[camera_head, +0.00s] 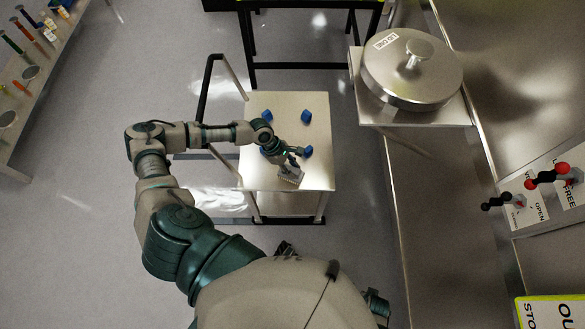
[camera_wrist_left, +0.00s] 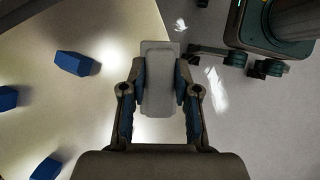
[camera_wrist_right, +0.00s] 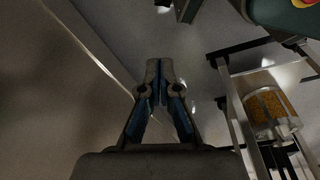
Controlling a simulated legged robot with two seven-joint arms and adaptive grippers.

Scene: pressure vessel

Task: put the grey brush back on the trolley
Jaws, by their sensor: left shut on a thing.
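The trolley (camera_head: 258,177) has a pale metal top and a dark push handle on its left. My left gripper (camera_head: 291,167) is over the near part of the trolley top. It is shut on the grey brush (camera_head: 291,175), whose pale block shows between the fingers in the left wrist view (camera_wrist_left: 159,82). The brush is over or on the top near its front edge; I cannot tell if it touches. In the right wrist view my right gripper (camera_wrist_right: 160,68) has its fingertips together with nothing between them. It is not seen in the head view.
Several blue blocks (camera_head: 306,117) sit on the trolley top. A steel bench with a round lid (camera_head: 410,70) and small valve levers (camera_head: 548,178) stands at the right. A tool table (camera_head: 35,75) is at the far left. A clear container with orange contents (camera_wrist_right: 268,108) shows in the right wrist view.

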